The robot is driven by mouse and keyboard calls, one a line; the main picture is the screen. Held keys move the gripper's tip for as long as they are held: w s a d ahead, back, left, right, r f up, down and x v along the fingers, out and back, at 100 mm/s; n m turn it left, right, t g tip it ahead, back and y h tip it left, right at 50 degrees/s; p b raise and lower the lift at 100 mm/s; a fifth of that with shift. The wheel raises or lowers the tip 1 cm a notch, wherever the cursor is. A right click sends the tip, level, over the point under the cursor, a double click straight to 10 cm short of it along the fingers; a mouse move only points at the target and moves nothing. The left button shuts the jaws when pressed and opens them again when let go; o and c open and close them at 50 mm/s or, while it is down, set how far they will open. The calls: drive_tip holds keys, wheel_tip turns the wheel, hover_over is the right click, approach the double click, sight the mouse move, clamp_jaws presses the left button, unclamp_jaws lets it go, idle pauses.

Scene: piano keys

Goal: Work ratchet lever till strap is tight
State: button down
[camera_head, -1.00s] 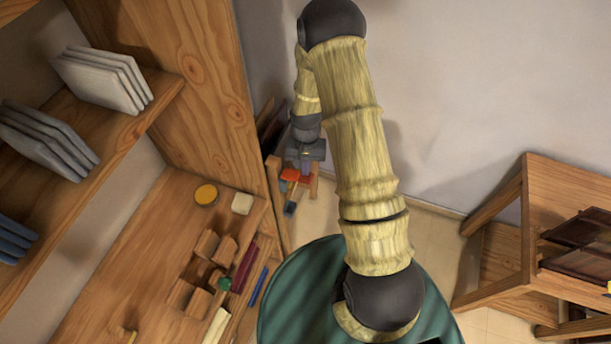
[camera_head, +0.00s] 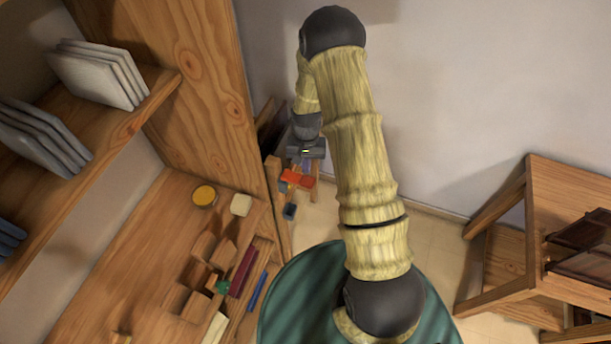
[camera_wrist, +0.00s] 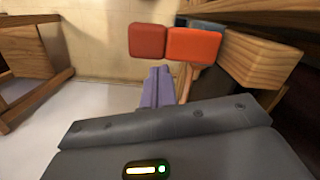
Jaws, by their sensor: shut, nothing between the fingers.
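An orange-red block (camera_wrist: 194,45) and a darker red block (camera_wrist: 148,41) sit side by side just beyond my fingertips in the wrist view. The orange-red part also shows in the head view (camera_head: 297,179), below my gripper (camera_head: 307,165). My gripper's purple fingers (camera_wrist: 158,86) are together and empty, a little short of the red blocks; contact cannot be told. I cannot clearly make out which part is the ratchet lever, nor the strap.
A wooden beam end (camera_wrist: 262,62) stands close on the right in the wrist view. A tall wooden cabinet side (camera_head: 200,90) and a workbench (camera_head: 140,250) with small parts are left. A wooden stand (camera_head: 500,240) is right.

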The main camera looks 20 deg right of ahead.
drive_tip(key=shift+w, duration=0.1)
wheel_tip(320, 180, up, 17)
drive_tip(key=w+b, duration=0.1)
drive_tip(key=b, duration=0.3)
drive_tip(key=shift+w+d+r+b, duration=0.15)
drive_tip(key=shift+w+d+b, duration=0.15)
drive_tip(key=shift+w, duration=0.05)
drive_tip(key=shift+s, duration=0.1)
idle(1.1)
drive_tip(key=s+r+n+t, duration=0.1)
drive_tip(key=s+t, duration=0.1)
drive_tip(key=s, duration=0.7)
drive_tip(key=s+a+r+n+t, duration=0.1)
drive_tip(key=s+n, duration=0.1)
drive_tip(key=s, duration=0.7)
drive_tip(key=shift+r+n+t, duration=0.25)
drive_tip(key=shift+n+t, duration=0.05)
drive_tip(key=shift+t, duration=0.1)
drive_tip(key=shift+a, duration=0.1)
